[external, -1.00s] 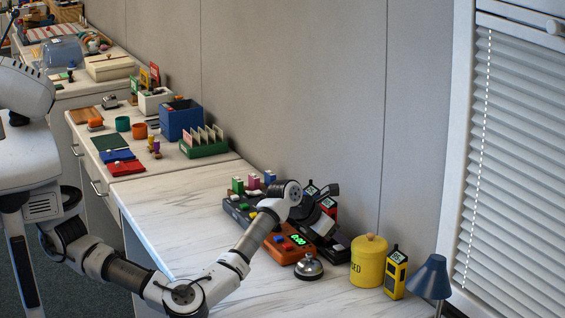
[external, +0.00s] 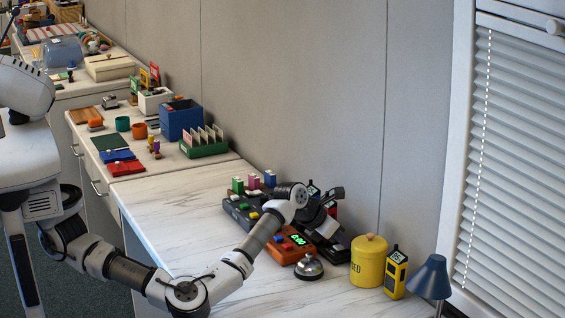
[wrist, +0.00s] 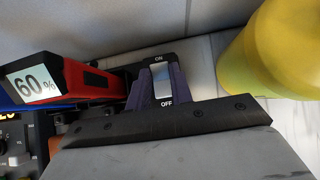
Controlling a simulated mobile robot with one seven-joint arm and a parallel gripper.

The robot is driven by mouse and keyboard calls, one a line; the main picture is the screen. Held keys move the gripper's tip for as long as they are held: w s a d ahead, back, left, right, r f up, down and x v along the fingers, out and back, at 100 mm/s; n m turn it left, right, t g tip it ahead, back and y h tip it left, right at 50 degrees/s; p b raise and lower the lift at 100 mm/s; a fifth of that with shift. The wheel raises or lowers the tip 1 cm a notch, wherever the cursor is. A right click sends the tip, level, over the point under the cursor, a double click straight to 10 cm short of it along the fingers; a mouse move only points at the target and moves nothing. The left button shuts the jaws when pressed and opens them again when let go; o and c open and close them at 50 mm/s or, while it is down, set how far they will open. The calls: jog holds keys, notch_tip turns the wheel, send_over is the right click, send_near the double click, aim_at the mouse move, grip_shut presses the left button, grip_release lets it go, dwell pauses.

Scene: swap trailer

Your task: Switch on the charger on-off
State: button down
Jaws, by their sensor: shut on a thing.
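The charger on-off switch (wrist: 161,75) is a pale rocker in a black housing, in the middle of the wrist view. ON is printed at its upper end and OFF at its lower end. My gripper (wrist: 160,90) has its dark purple fingertips on either side of the rocker, shut on it. The rocker's tilt is hard to tell. In the external view the black charger (external: 332,248) stands at the back right of the counter, and my wrist and gripper hide much of it, including the switch.
A red device (wrist: 85,80) reading 60% sits left of the switch. A yellow canister (external: 369,262) stands close on the right, beside a yellow handheld device (external: 395,275) and a blue lamp (external: 430,276). A bell (external: 309,268) and an orange panel (external: 289,250) are in front. The counter's left part is clear.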

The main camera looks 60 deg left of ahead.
jog(key=shift+w+r+g, duration=0.1)
jog(key=shift+r+g, duration=0.1)
jog(key=shift+g, duration=0.1)
jog(key=shift+f, duration=0.2)
jog(key=c, duration=1.2)
grip_release()
jog(key=shift+c, duration=0.2)
jog(key=v, duration=1.4)
jog(key=shift+w+b, duration=0.25)
jog(key=shift+b, duration=0.15)
jog(key=shift+r, duration=0.1)
